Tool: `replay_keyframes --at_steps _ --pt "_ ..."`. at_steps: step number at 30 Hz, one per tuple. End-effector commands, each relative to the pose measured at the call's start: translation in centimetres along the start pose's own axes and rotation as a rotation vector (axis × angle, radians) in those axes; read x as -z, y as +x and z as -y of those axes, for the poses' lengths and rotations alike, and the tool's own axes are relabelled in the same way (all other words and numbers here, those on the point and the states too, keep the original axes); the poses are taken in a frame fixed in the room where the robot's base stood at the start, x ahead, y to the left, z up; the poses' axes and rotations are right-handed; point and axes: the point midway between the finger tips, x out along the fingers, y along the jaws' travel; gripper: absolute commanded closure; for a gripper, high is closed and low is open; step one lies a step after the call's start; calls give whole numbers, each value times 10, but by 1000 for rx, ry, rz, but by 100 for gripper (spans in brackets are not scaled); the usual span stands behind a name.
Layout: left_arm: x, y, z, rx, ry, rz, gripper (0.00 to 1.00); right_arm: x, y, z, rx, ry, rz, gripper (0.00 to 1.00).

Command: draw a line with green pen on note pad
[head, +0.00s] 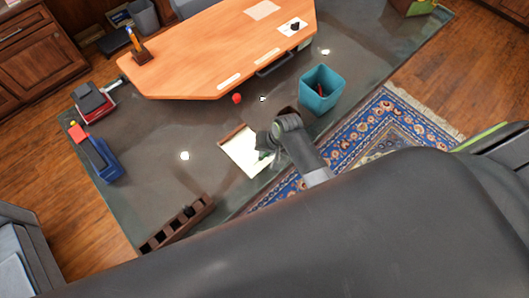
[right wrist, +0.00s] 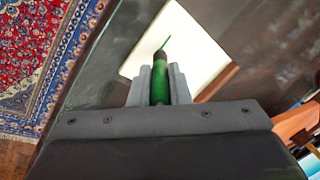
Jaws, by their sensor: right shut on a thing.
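The note pad (head: 240,148) lies on the dark desk top in the head view, a cream-white sheet with a brown band along one edge. My right gripper (head: 265,155) is over the pad's right side. In the right wrist view the right gripper (right wrist: 160,90) is shut on the green pen (right wrist: 160,85), its dark end pointing to the pad (right wrist: 190,50). A short thin green streak (right wrist: 166,43) shows against the pad just beyond that end; I cannot tell whether it is ink or part of the pen. My left gripper is not in view.
A teal bin (head: 321,90) stands right of the pad. A brown compartment rack (head: 178,224) lies at the front left. A blue holder (head: 100,160) is at the left edge. A raised orange wood shelf (head: 200,60) spans the back. The desk left of the pad is mostly clear.

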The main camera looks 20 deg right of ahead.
Motion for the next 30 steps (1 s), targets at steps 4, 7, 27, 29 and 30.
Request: replay_keyframes --at_steps 4,7,27,29,30 --pt "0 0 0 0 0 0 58 1 0 -2 -2 0 1 100" --pt "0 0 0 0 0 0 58 3 0 -4 -3 0 1 100" --pt "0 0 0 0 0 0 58 17 -4 -16 -2 0 1 100" --pt "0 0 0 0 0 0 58 18 -4 -18 -2 0 1 100" --pt "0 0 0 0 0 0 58 20 -4 -19 -2 0 0 100"
